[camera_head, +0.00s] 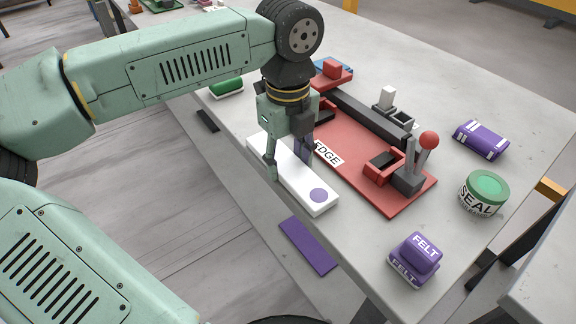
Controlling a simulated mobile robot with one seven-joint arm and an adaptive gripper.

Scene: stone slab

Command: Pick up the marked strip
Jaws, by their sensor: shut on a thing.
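The marked strip looks to be the long white bar (292,184) with a purple dot near its front end. It lies along the near-left side of the stone slab, beside a red fixture board (360,165). My gripper (286,163) points down over the bar's middle, with one finger on its near side and the other toward the board. It is shut on the bar. The far finger is partly hidden. I cannot tell whether the bar is lifted off the slab.
The board carries a dark rail, clamps and a red-knobbed lever (428,141). A green-lidded SEAL tin (484,193), purple FELT block (415,259) and purple-white bundle (480,139) stand right. A green roll (226,87) lies behind.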

